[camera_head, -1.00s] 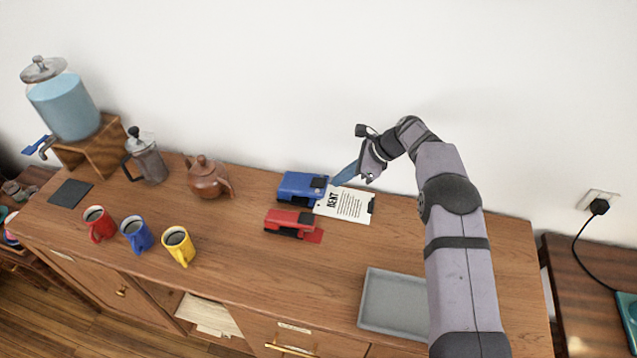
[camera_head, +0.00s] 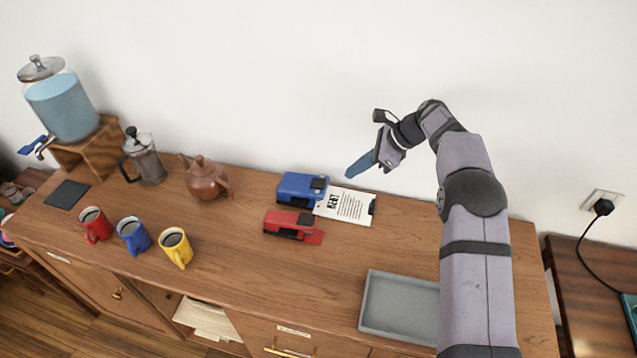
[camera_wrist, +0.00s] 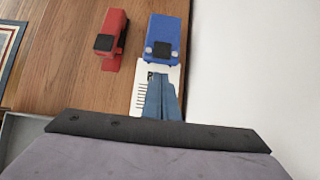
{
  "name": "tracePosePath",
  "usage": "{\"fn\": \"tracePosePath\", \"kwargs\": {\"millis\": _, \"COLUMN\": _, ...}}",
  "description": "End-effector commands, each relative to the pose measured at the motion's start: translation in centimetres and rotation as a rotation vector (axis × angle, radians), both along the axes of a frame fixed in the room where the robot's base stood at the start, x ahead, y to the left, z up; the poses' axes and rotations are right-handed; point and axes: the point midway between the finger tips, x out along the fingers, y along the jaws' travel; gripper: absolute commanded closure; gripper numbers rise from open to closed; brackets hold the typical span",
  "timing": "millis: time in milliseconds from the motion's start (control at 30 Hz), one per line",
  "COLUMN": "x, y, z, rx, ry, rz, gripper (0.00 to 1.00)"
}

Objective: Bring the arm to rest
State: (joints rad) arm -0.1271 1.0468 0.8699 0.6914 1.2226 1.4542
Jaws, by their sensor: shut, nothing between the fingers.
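My gripper (camera_head: 361,164) is shut and empty, held in the air above the back of the wooden counter (camera_head: 240,258). Its blue fingers also show in the wrist view (camera_wrist: 161,98), pressed together and overlapping the view of the paper. My arm reaches up from the lower right and bends over toward the left, with the fingers pointing down and left.
A grey tray (camera_head: 398,305) stands at the front right, partly behind my arm. Red (camera_head: 95,225), blue (camera_head: 134,237) and yellow mugs (camera_head: 176,248) stand at left. A brown teapot (camera_head: 205,180), a French press (camera_head: 145,158) and a water dispenser (camera_head: 62,105) stand behind them. The wall is close behind.

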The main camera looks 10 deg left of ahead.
Motion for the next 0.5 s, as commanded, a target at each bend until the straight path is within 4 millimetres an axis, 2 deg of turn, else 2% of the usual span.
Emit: {"fn": "tracePosePath", "kwargs": {"millis": 500, "x": -0.22, "y": -0.38, "z": 0.15, "rx": -0.011, "ry": -0.014, "rz": 0.015, "gripper": 1.0}}
